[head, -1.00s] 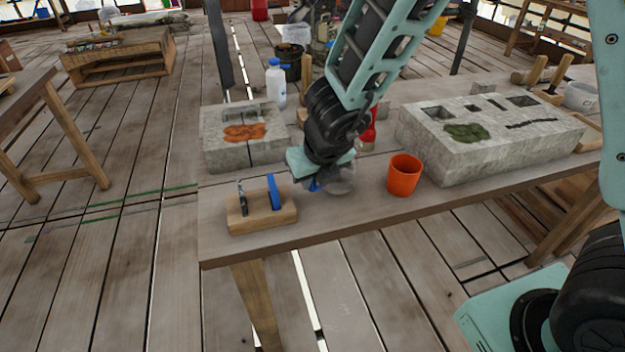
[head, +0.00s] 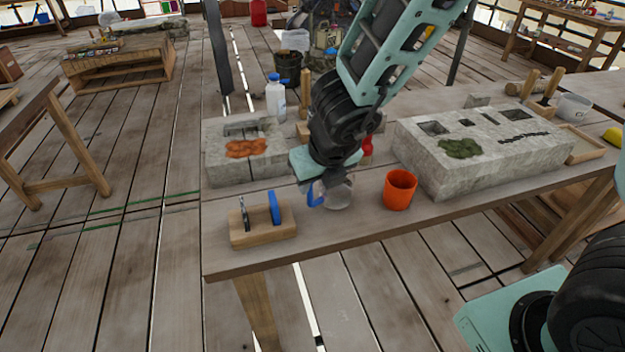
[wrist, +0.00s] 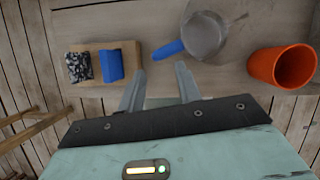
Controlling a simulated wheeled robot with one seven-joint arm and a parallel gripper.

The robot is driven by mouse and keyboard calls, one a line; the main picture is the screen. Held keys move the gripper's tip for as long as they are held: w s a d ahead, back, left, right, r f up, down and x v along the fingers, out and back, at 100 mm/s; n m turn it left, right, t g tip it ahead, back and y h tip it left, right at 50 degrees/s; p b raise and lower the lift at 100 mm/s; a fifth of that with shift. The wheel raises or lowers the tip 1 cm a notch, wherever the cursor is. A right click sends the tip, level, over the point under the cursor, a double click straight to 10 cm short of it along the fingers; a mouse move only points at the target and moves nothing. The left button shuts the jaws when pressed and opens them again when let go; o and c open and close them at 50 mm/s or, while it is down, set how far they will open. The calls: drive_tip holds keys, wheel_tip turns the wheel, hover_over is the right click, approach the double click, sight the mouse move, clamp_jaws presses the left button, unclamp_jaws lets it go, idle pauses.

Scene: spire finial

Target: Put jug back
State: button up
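The jug (head: 338,195) is a small clear vessel with a blue handle (head: 314,195). It stands on the wooden table between the wooden block and the orange cup. In the wrist view the jug (wrist: 205,36) lies past my fingertips, with its handle (wrist: 167,50) pointing toward the gap between them. My gripper (wrist: 159,78) is open, its two fingers apart and nothing between them. In the head view my gripper (head: 325,180) is just above and beside the jug and partly covers it.
The orange cup (head: 399,189) stands close right of the jug. A wooden holder (head: 262,232) with a blue item is on the left. Stone blocks (head: 235,165) (head: 480,160) and a white bottle (head: 276,98) stand behind. The table's front edge is near.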

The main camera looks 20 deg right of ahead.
drive_tip(key=s+a+r+n+g+y+p, duration=0.25)
drive_tip(key=s+a+r+n+y, duration=0.5)
drive_tip(key=n, duration=1.55)
drive_tip(key=s+d+r+n+g+h, duration=0.1)
drive_tip(key=s+d+n+h, duration=0.2)
drive_tip(key=s+n, duration=0.4)
drive_tip(key=s+d+r+n+g+h, duration=0.1)
drive_tip(key=s+d+n+h, duration=0.3)
drive_tip(key=n, duration=0.7)
drive_tip(key=s+r, duration=0.1)
drive_tip(key=s, duration=0.1)
drive_tip(key=shift+s+d+r+n+h, duration=0.2)
drive_tip(key=shift+s+n+h, duration=0.15)
drive_tip(key=shift+n, duration=0.05)
